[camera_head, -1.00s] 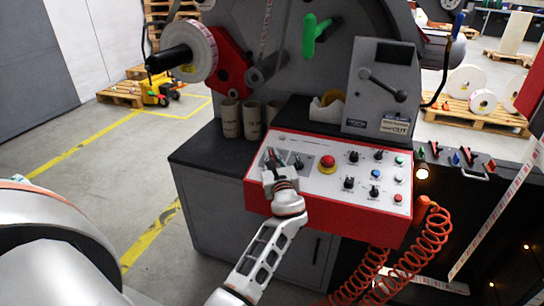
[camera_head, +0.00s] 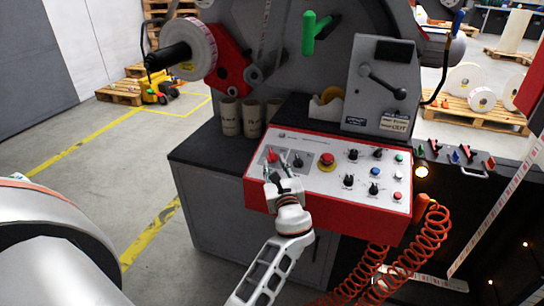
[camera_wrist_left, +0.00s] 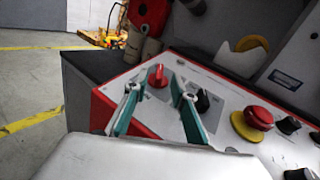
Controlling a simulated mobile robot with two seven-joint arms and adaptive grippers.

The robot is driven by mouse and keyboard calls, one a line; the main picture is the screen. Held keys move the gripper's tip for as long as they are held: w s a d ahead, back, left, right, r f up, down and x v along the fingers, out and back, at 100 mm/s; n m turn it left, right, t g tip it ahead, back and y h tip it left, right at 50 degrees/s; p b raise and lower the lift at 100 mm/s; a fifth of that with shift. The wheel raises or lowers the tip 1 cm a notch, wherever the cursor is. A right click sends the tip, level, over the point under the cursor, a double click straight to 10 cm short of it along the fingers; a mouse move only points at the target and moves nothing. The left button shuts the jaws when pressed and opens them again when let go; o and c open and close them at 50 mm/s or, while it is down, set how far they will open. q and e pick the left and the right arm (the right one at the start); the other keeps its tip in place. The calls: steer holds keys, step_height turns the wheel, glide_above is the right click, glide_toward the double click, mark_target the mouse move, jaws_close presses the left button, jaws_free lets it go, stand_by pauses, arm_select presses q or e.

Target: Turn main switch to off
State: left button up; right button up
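The main switch (camera_head: 271,156), seen as a red rotary knob, sits at the left end of the white control panel (camera_head: 320,178). In the left wrist view the red knob (camera_wrist_left: 157,76) has its handle roughly upright in the picture. My left gripper (camera_head: 278,165) is at the panel's left part, with its fingers spread. In the left wrist view the gripper (camera_wrist_left: 161,92) has teal-padded fingers, and the red knob shows between and just beyond their tips. I see no grip on it. My right gripper is not in view.
A black knob (camera_wrist_left: 202,100) is close beside the right finger. A red emergency stop (camera_head: 327,160) on a yellow ring stands farther right. Cardboard cores (camera_head: 251,118) stand behind the panel. An orange coiled hose (camera_head: 425,240) hangs at the right.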

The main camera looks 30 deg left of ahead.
arm_select(q)
steer(key=v, duration=0.5)
steer(key=shift+s+d, duration=0.25)
steer(key=s+a+f+n+g+h, duration=0.2)
steer(key=s+a+f+n+g, duration=0.3)
steer(key=s+f+n, duration=0.7)
steer(key=s+d+f+n+g+h, duration=0.1)
steer(key=s+d+f+n+h, duration=0.15)
steer(key=s, duration=0.55)
steer(key=s+d+f+n+h, duration=0.1)
steer(key=s+n+h, duration=0.25)
steer(key=s, duration=0.45)
steer(key=w+d+f+n+t+h+p, duration=0.1)
steer(key=d+f+n+t+h, duration=0.2)
steer(key=d+f+h, duration=0.3)
steer(key=d+f, duration=0.5)
steer(key=d, duration=0.5)
steer(key=shift+f+h, duration=0.4)
steer(key=shift+w+d, duration=0.1)
